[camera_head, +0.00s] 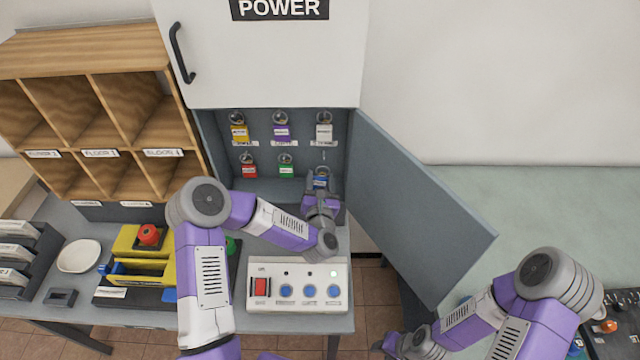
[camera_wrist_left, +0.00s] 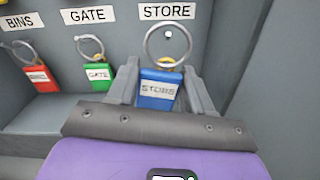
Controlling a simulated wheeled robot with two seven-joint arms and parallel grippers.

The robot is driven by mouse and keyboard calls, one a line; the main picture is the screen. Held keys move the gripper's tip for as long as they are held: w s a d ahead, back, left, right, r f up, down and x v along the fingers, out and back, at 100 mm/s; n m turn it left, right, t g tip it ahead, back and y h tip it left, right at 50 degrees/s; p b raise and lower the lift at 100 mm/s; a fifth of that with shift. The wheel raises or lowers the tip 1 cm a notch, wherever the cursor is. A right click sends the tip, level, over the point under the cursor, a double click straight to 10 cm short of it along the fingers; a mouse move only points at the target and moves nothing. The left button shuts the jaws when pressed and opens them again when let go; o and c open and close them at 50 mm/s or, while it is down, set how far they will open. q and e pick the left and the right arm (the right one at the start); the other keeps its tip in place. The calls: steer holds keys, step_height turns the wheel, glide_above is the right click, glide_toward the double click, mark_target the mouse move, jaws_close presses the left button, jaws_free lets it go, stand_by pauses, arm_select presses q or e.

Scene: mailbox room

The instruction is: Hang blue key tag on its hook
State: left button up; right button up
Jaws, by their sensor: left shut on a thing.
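The blue key tag (camera_wrist_left: 158,90), labelled STORE, is between the fingers of my left gripper (camera_wrist_left: 160,92). In the head view my left gripper (camera_head: 321,184) reaches into the grey key cabinet at the blue tag (camera_head: 321,180). My right gripper (camera_head: 398,344) is low in the picture, its fingers unclear.
A red tag (camera_wrist_left: 37,78) and a green tag (camera_wrist_left: 98,74) hang left of the blue one. Yellow (camera_head: 239,132), purple (camera_head: 281,132) and white (camera_head: 324,132) tags hang above. The open cabinet door (camera_head: 415,210) stands to the right. A switch box (camera_head: 298,305) sits below.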

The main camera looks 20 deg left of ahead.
mark_target(319, 161)
arm_select(q)
steer(key=shift+p+x, duration=0.35)
steer(key=shift+x, duration=1.75)
steer(key=shift+w+a+f, duration=0.15)
steer(key=shift+w+f, duration=0.05)
steer(key=shift+w, duration=0.35)
steer(key=shift+w+a+f, duration=0.15)
steer(key=shift+w, duration=0.45)
steer(key=shift+w+a+f+b, duration=0.15)
steer(key=shift+w+f+b, duration=0.4)
steer(key=shift+b, duration=0.55)
steer(key=shift+s+f+b, duration=0.15)
steer(key=shift+f+b, duration=0.15)
steer(key=shift+b, duration=0.3)
steer(key=shift+a, duration=0.1)
